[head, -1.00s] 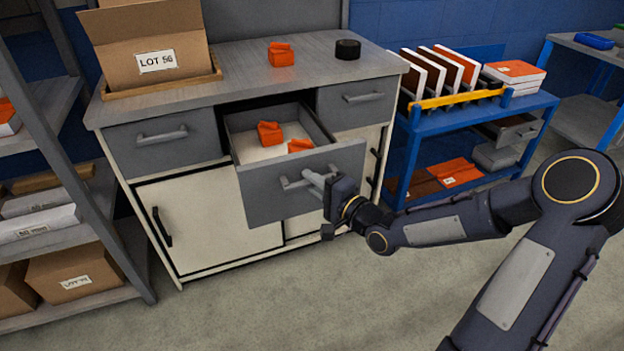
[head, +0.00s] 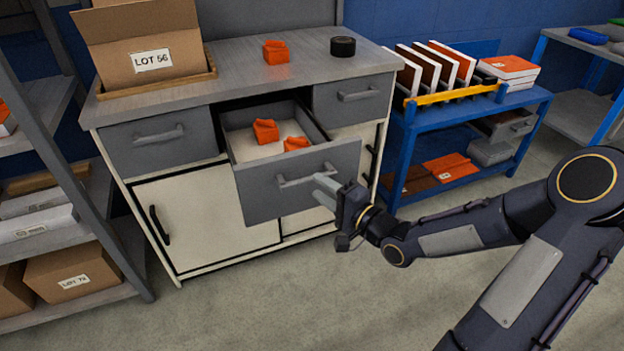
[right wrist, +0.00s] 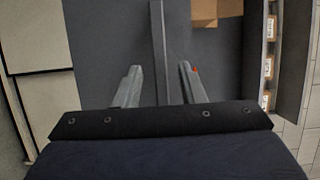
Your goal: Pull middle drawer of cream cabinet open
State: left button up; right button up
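The cream cabinet (head: 215,215) has a grey top and a row of grey drawers. Its middle drawer (head: 262,198) is pulled well out, with two orange items (head: 265,131) visible inside. The bar handle (head: 304,177) is on the drawer front. My right gripper (head: 322,188) is just in front of the handle's right part. In the right wrist view, the right gripper's fingers (right wrist: 160,85) are spread, with the handle bar (right wrist: 159,50) between them and a gap on both sides. My left gripper is not in view.
On the cabinet top are a box marked LOT 56 (head: 150,55), an orange item (head: 276,51) and a black roll (head: 343,46). A blue cart (head: 400,150) stands close at right, a grey shelf (head: 100,150) at left. The floor (head: 330,300) in front is clear.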

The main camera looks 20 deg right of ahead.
jog(key=v, duration=0.3)
jog(key=shift+s, duration=0.15)
dwell(0.3)
